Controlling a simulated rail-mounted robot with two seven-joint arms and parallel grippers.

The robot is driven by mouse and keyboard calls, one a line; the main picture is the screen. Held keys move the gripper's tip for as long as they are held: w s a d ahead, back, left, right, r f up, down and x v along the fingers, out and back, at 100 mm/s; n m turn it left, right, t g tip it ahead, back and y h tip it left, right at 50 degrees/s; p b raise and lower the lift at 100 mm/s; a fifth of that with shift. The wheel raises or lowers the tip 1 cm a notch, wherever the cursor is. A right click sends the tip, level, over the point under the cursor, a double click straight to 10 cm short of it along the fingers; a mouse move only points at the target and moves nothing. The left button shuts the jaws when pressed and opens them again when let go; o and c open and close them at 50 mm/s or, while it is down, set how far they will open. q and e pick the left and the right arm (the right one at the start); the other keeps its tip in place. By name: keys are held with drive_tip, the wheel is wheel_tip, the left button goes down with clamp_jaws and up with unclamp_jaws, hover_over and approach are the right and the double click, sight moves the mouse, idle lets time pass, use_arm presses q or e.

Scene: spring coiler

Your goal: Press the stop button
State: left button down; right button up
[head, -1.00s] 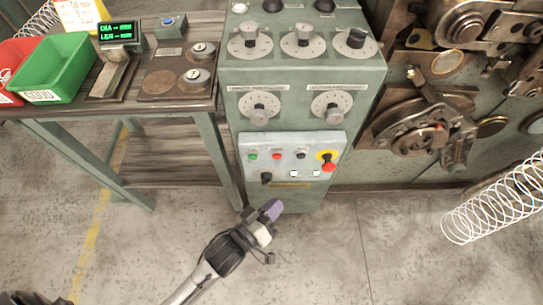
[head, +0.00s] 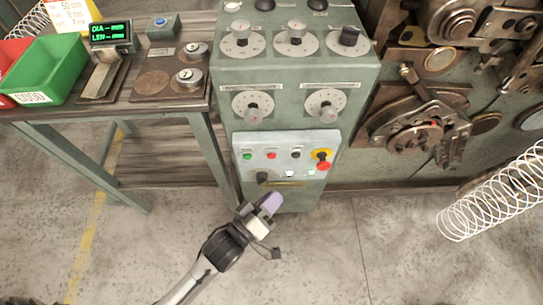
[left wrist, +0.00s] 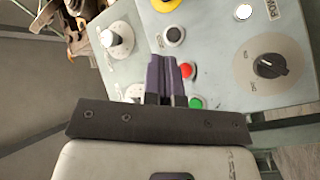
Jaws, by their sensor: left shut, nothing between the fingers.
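The light control panel (head: 287,150) on the front of the green cabinet carries a small red button (head: 271,156) between a green button (head: 247,157) and a black one (head: 295,154). A red mushroom button on a yellow collar (head: 323,160) sits at the panel's right end. My left gripper (head: 271,203) is shut and empty, in front of and below the panel in the head view. In the left wrist view its purple fingers (left wrist: 164,66) point across the panel, with the red button (left wrist: 188,70) just right of the tips; contact is not visible. My right gripper is out of view.
A black selector knob (head: 263,178) and small lamps (head: 289,173) lie low on the panel. Dial knobs (head: 252,113) stick out above it. A workbench (head: 130,85) with a green bin (head: 45,70) stands left, a coiling machine (head: 420,130) right. The floor below is clear.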

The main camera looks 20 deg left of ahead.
sight(272, 156)
use_arm(q)
drive_tip(key=w+a, duration=0.3)
drive_tip(key=w, duration=0.4)
drive_tip(key=shift+a, duration=0.25)
drive_tip(key=shift+b, duration=0.3)
drive_tip(key=shift+s, duration=0.1)
idle(0.3)
idle(0.8)
idle(0.5)
drive_tip(key=shift+w+a+p, duration=0.2)
drive_tip(key=shift+w+p, duration=0.25)
drive_tip(key=shift+p, duration=0.05)
